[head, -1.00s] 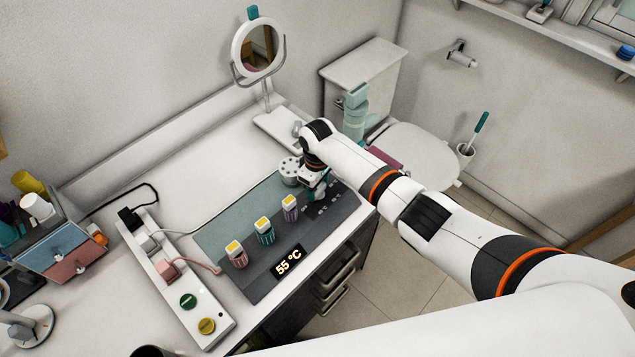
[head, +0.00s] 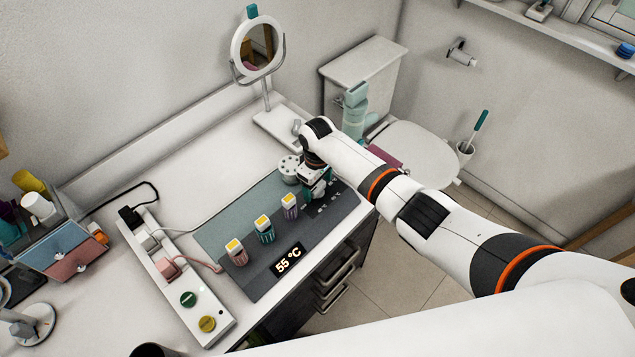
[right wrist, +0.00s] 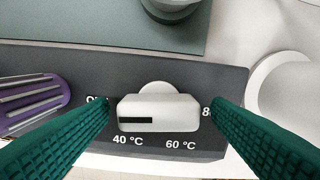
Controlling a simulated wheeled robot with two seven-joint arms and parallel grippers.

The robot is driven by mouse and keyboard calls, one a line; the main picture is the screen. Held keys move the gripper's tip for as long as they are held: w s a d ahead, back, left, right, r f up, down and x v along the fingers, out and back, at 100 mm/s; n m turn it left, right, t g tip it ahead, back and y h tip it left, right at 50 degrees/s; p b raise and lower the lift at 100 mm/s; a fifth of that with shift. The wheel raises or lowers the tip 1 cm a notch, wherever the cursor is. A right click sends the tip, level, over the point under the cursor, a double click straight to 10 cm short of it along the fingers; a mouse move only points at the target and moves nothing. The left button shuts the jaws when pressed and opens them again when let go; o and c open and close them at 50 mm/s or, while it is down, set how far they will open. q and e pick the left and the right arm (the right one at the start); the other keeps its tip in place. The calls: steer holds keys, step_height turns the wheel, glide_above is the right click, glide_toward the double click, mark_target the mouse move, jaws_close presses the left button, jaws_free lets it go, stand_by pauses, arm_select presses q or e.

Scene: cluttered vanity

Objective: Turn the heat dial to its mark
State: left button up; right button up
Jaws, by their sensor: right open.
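The heat dial (right wrist: 158,112) is a pale, bar-shaped knob with a dark line on its left half, on the dark front strip of the heating station (head: 262,284). Printed labels lie around it: 40 °C and 60 °C in front, others partly hidden at the sides. My right gripper (right wrist: 160,107) is open, its green fingers on either side of the dial with visible gaps. A display (head: 289,259) on the strip reads 55 °C. My left gripper is out of view.
Three yellow-topped rollers, pink (head: 237,254), teal (head: 265,232) and purple (head: 290,207), stand left of my gripper. A grey round holder (head: 289,168) is close behind it. A power strip (head: 172,268) and mirror (head: 258,48) are farther off.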

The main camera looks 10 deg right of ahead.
mark_target(317, 186)
step_height(317, 186, up, 12)
steer(key=b, duration=0.2)
steer(key=shift+b, duration=0.35)
stand_by(0.3)
